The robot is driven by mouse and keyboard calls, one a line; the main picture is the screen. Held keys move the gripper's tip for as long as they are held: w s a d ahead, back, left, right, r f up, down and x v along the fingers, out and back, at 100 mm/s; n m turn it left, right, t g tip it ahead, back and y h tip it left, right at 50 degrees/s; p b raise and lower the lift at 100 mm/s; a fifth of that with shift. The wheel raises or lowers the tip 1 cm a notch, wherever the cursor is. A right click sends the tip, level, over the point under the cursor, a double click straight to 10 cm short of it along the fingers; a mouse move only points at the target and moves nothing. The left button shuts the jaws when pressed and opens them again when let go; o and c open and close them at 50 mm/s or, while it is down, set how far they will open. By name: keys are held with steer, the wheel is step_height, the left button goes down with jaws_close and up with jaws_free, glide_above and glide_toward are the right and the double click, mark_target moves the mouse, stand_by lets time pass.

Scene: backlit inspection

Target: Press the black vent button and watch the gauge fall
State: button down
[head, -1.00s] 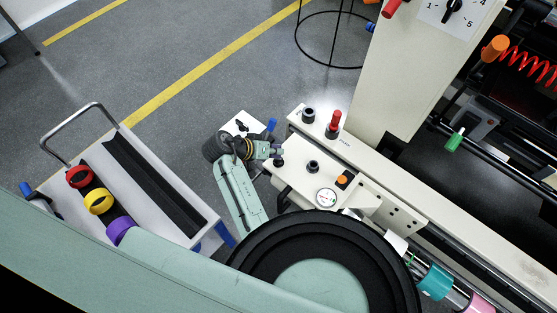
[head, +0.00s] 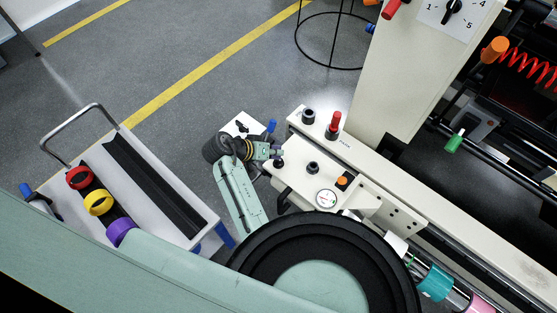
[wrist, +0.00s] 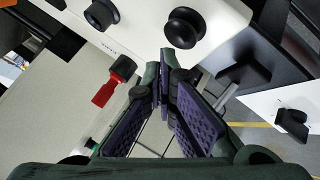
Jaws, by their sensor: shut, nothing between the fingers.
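The cream panel (head: 296,182) of the machine carries several black round buttons. One (head: 278,163) sits at its left edge beside my gripper (head: 278,153), one (head: 313,167) is in the middle, and one (head: 308,116) is at the back. Their labels are too small to read, so I cannot tell which is the vent button. The round white gauge (head: 326,198) is near the panel's front; its reading is unclear. My gripper is shut and empty. In the wrist view its fingertips (wrist: 166,52) point toward a black mushroom-shaped knob (wrist: 183,28), with contact not clear.
A red-handled lever (head: 333,124) stands by the back button, and an orange button (head: 342,181) by the gauge. A black handle (wrist: 245,75) is right of the fingers in the wrist view. A white trolley (head: 185,199) stands left; open floor lies behind.

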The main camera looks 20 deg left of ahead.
steer(key=shift+f, duration=0.15)
steer(key=shift+f, duration=0.3)
steer(key=shift+f+b, duration=0.35)
steer(key=shift+f, duration=0.05)
stand_by(0.7)
steer(key=shift+r, duration=0.1)
steer(key=shift+r+p, duration=0.75)
steer(key=shift+p, duration=0.1)
step_height(320, 180, up, 3)
steer(key=p, duration=0.3)
steer(key=shift+r, duration=1)
